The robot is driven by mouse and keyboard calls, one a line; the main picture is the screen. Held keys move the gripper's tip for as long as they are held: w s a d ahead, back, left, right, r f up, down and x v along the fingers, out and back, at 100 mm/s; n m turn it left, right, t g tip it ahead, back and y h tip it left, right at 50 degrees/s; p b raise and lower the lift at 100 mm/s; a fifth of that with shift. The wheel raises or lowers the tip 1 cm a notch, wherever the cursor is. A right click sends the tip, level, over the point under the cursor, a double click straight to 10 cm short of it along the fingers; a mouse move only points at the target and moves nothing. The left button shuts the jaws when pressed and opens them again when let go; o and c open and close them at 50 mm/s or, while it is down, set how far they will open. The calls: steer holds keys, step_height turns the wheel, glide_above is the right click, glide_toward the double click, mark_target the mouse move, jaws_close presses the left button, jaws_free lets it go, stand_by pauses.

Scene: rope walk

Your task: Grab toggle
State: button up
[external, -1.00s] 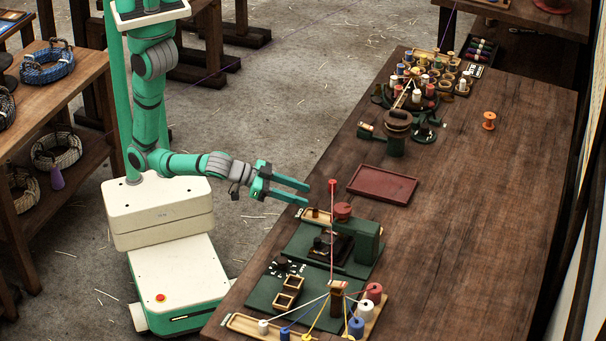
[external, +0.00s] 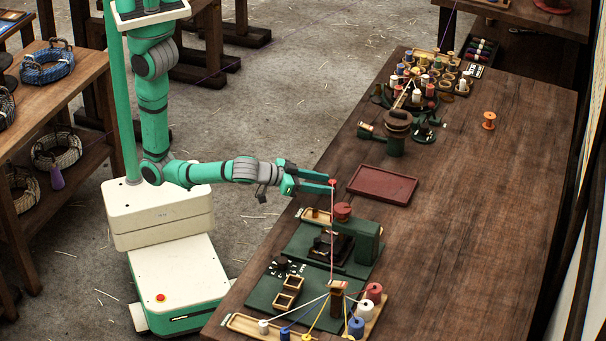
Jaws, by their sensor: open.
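A small red piece, which looks like the toggle (external: 332,182), sits at the top of a thin pink cord (external: 332,235) that runs up from the green bench device. My gripper (external: 331,183) reaches in from the left, held level above the table's near edge. Its two green fingers are open and their tips overlap the toggle in this view. I cannot tell whether the toggle is truly between the fingers or in front of or behind them.
A green device with a red knob (external: 343,210) stands just below my gripper. Colored spools with fanned threads (external: 356,327) are in front. A dark red tray (external: 383,186) lies to the right. The table's right side (external: 470,230) is mostly clear.

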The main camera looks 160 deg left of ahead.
mark_target(332, 181)
steer(key=shift+s+x, duration=0.2)
steer(key=shift+x, duration=1.7)
steer(key=shift+r, duration=0.1)
steer(key=shift+c, duration=0.7)
jaws_close()
